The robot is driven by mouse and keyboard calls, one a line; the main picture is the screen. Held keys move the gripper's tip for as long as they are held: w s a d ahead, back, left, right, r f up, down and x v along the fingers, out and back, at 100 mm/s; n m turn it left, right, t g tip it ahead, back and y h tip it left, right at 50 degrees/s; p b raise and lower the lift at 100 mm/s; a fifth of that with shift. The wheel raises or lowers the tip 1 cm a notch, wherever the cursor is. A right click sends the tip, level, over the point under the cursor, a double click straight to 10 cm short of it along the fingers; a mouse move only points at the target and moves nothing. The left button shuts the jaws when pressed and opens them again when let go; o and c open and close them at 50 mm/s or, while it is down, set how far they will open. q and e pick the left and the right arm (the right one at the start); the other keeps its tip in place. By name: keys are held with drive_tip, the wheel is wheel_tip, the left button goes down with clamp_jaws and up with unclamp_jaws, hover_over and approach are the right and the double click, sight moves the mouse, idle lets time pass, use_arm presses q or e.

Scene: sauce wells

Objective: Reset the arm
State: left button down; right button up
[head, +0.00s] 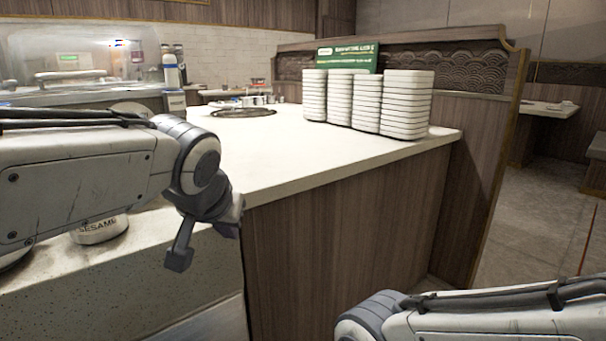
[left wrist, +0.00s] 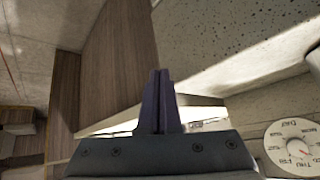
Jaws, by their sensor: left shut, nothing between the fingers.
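My left arm comes in from the left in the head view, and its gripper (head: 180,252) hangs over the counter's front edge. In the left wrist view the two dark fingers of the left gripper (left wrist: 158,98) are together with nothing between them. My right arm shows at the lower right of the head view, but its gripper is out of frame.
Stacks of white plates (head: 405,105) and a green sign (head: 347,58) stand on the white counter (head: 300,150). Open floor (head: 540,235) lies at the right.

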use_arm(q)
drive_tip(key=s+d+f+m+g+h+p, duration=0.1)
drive_tip(key=s+d+f+m+g, duration=0.25)
drive_tip(key=s+f, duration=0.65)
drive_tip(key=s+d+f+m+g+p, duration=0.2)
drive_tip(key=s+d+f+m+g, duration=0.25)
drive_tip(key=s, duration=0.95)
wheel_tip(320, 180, up, 36)
drive_tip(key=w+n+p, duration=0.1)
drive_tip(key=n+p, duration=0.1)
drive_tip(key=p, duration=3.5)
drive_tip(key=shift+a, duration=0.1)
